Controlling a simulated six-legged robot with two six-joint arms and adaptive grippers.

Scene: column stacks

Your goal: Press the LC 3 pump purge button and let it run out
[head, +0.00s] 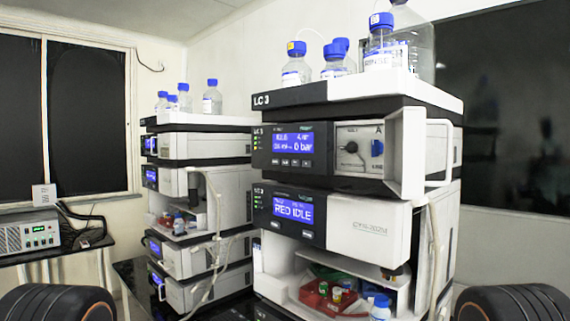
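The LC 3 stack (262,100) stands right of centre. Its upper module, the pump (262,142), has a blue display (292,144) reading 0 bar. A row of small buttons (294,163) sits under the display; their labels are too small to read, so I cannot tell which is purge. Right of the display is a recessed panel with a black knob (351,147) and a blue knob (377,148). A white door (411,155) stands swung open at the panel's right side. Neither of my grippers is in view.
Blue-capped bottles (297,67) stand on the LC 3 stack. Below the pump, a module (380,229) reads RED IDLE, above an open bay with a red tray (320,299). Another stack (225,147) stands behind left. A grey instrument (28,233) sits far left.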

